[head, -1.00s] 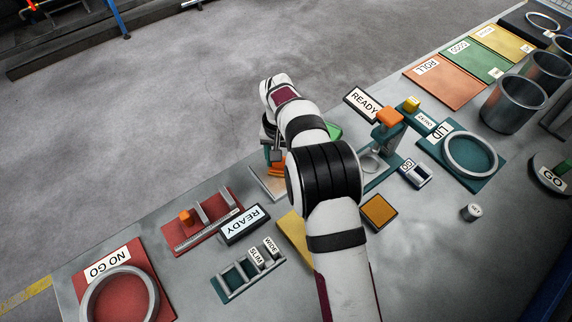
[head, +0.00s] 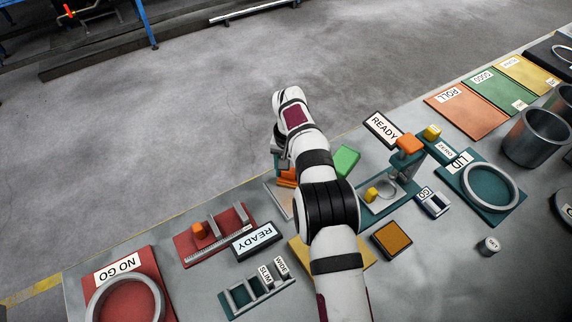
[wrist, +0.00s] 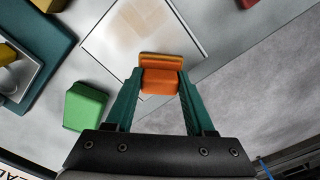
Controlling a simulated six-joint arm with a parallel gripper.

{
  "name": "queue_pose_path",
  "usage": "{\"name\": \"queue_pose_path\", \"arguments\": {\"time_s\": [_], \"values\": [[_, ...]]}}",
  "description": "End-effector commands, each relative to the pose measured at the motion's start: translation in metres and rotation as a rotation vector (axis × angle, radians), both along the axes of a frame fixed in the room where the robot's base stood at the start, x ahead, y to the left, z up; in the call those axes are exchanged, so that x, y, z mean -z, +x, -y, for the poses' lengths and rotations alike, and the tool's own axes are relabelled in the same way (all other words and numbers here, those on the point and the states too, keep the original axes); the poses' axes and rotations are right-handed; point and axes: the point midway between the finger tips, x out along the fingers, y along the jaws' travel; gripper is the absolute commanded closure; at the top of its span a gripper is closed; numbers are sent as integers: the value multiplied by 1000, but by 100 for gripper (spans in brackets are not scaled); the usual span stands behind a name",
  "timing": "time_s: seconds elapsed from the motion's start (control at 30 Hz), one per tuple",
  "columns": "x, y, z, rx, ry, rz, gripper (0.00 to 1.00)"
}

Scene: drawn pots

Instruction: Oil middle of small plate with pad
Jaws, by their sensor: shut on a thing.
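My gripper (wrist: 158,76) is shut on an orange pad (wrist: 162,80), a block with a lighter orange layer along its far side. The small plate (wrist: 112,55) is a pale square in the wrist view, with a blotchy tan patch around its middle. The pad overlaps the plate's near edge in that view, short of the patch. I cannot tell whether it touches the surface. In the head view my gripper (head: 284,165) holds the pad (head: 287,177) at the table's far edge. Only a strip of the plate (head: 277,200) shows there; my arm hides the rest.
A green block (head: 346,160) lies right of my gripper. Further right is a teal fixture (head: 405,187) with an orange-topped post. A red ruler fixture (head: 190,245) and a READY sign (head: 257,240) stand left. An orange-brown square pad (head: 391,240) lies right of my arm.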

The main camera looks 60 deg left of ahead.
Motion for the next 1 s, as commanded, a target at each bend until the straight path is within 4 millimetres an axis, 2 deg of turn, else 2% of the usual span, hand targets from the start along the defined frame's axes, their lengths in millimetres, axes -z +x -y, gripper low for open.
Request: {"name": "queue_pose_path", "arguments": {"time_s": [0.1,0.27,0.53,0.77,1.0], "values": [[-1,1,11,-1,1,1,90],[-2,0,18,1,2,1,90],[0,1,49,1,1,1,90],[0,1,61,1,2,1,90],[2,1,88,1,1,0,90]]}}
